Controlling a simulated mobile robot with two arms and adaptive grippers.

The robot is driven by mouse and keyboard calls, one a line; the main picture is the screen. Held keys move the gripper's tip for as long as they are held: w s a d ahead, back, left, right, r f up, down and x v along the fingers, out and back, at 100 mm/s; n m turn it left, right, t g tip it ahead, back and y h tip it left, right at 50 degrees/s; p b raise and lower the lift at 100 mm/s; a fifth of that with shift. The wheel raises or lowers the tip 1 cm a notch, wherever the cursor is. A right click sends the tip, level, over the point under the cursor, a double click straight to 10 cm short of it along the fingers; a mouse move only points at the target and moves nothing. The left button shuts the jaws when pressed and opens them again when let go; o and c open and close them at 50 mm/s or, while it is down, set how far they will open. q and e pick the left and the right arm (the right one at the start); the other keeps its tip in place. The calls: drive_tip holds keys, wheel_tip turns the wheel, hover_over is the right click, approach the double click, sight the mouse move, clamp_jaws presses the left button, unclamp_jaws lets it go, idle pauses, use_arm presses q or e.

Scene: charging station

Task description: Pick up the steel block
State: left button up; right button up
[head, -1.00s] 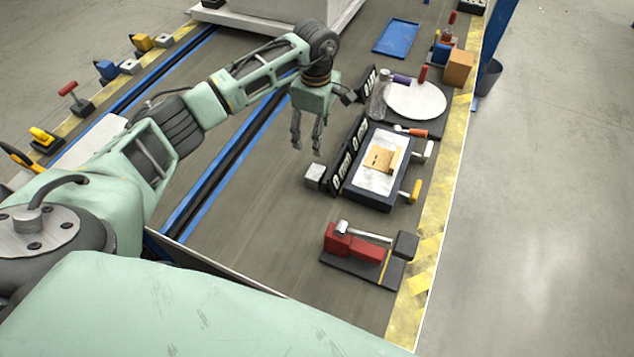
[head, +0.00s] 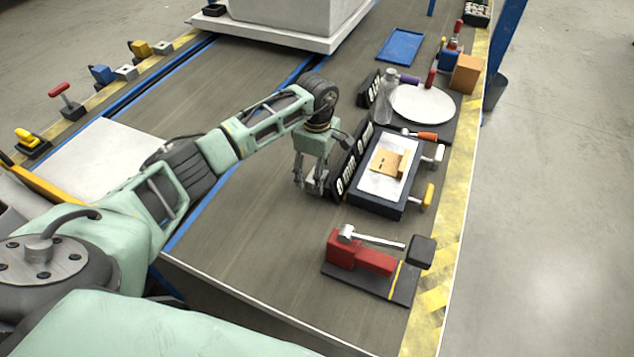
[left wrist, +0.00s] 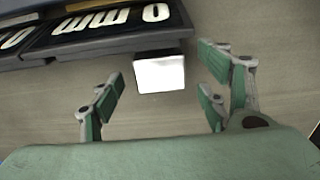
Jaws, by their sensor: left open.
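The steel block (left wrist: 161,74) is a small pale cube, standing on the grey work surface beside a dark panel with white lettering (left wrist: 100,32) in the left wrist view. My left gripper (left wrist: 159,92) is open, with fingers to the left and right of the block and a gap on both sides. In the head view my left gripper (head: 312,186) hangs low by the lettered panel, and its fingers largely hide the block. My right gripper is not in view.
A black-framed tray with a tan piece (head: 386,163) lies just right of the panel. A red clamp on a dark base (head: 362,252) stands nearer. A white disc (head: 424,103) and blue tray (head: 401,46) are farther back. The surface left of the gripper is clear.

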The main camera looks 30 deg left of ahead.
use_arm(q)
wheel_tip(320, 180, down, 2)
drive_tip(key=shift+f, duration=0.15)
drive_tip(key=c, duration=1.7)
drive_tip(key=shift+c, duration=0.2)
